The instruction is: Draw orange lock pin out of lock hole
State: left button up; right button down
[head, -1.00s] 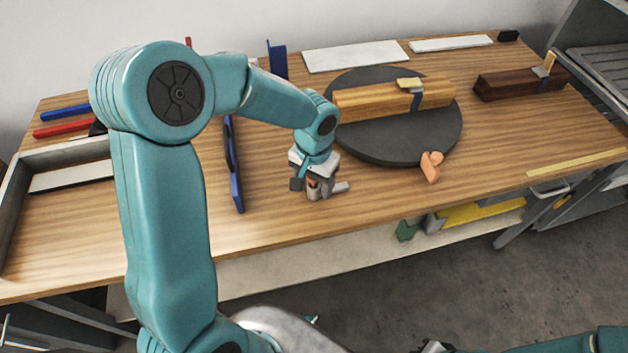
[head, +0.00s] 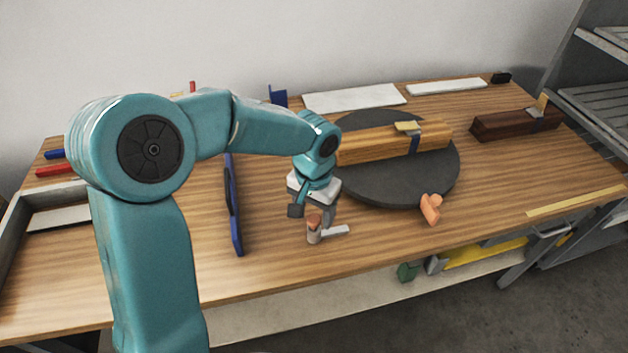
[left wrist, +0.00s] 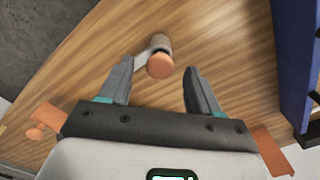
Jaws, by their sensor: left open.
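The orange lock pin (head: 314,221) stands upright near the table's front, its orange round head up. Its lower part is in a short grey post with a pale side lever (head: 335,231); the hole itself is hidden. My left gripper (head: 313,206) is open and empty, pointing down just above the pin. In the left wrist view the orange pin head (left wrist: 160,66) lies between and beyond the open fingers (left wrist: 157,75), with the grey post (left wrist: 160,42) behind it. I cannot tell whether a finger touches it. My right gripper is not in view.
A dark round turntable (head: 390,186) carrying a wooden block (head: 375,144) lies behind and right. An orange T-shaped piece (head: 430,208) sits right of the pin.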

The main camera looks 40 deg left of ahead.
aim_at(314, 219)
pick_arm(q)
notch_tip(314, 219, up, 11)
jog(key=shift+p, duration=0.4)
jog(key=shift+s, duration=0.1)
